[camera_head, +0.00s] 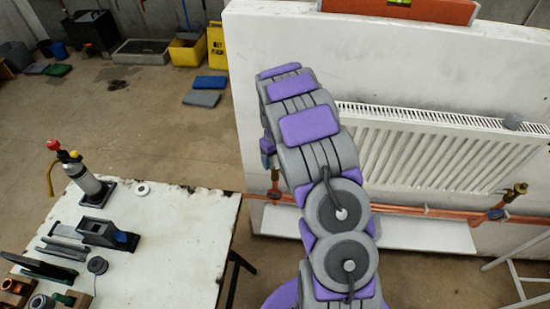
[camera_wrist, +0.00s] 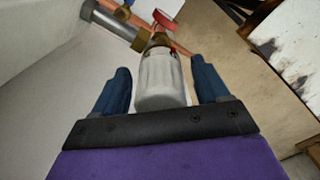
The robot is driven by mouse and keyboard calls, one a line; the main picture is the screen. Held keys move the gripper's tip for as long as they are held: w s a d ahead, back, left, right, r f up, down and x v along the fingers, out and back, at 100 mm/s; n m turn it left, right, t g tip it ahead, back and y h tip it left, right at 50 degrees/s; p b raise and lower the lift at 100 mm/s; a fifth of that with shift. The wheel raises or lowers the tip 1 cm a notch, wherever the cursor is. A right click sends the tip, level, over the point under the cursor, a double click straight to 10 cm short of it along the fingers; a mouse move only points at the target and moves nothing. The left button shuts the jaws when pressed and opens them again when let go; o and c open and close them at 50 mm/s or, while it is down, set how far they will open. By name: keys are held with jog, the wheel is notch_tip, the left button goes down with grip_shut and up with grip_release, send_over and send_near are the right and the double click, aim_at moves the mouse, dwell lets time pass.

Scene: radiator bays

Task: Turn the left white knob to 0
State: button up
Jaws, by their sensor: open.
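The white ribbed knob (camera_wrist: 160,80) shows in the wrist view on a brass valve body (camera_wrist: 155,42). My gripper (camera_wrist: 163,72) is open, with one dark blue finger on each side of the knob. A gap shows between the knob and each finger, so they look apart from it. The knob's near end is hidden behind the gripper's black crossbar, and I cannot read any number on it. In the head view my arm hides the knob and most of the gripper. A brass fitting (camera_head: 274,184) shows at the radiator's left end.
A white radiator (camera_head: 430,155) hangs on the wall panel, with copper pipes (camera_head: 400,209) below. A brass valve (camera_head: 515,192) sits at its right end. A red-handled valve (camera_wrist: 163,19) is beyond the knob. A tool-covered worktable (camera_head: 190,235) stands left; floor behind it is mostly open.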

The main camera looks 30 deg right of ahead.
notch_tip(320, 180, up, 17)
jog(key=p, duration=0.3)
jog(key=shift+r, duration=0.1)
dwell(0.5)
jog(key=s+a+r+m, duration=0.1)
jog(key=s+a+r, duration=0.3)
jog(key=s, duration=0.5)
jog(key=s+a+r+g, duration=0.1)
jog(key=s+a+r, duration=0.3)
jog(key=s, duration=0.6)
jog(key=s+a+r+m, duration=0.1)
jog(key=s+a+r, duration=0.1)
jog(key=s+a, duration=0.55)
jog(key=s+f, duration=0.1)
jog(key=s, duration=1.2)
jog(key=shift+a+f+g, duration=0.15)
jog(key=shift+a+g, duration=0.2)
jog(key=shift+g, duration=0.05)
jog(key=shift+c, duration=0.2)
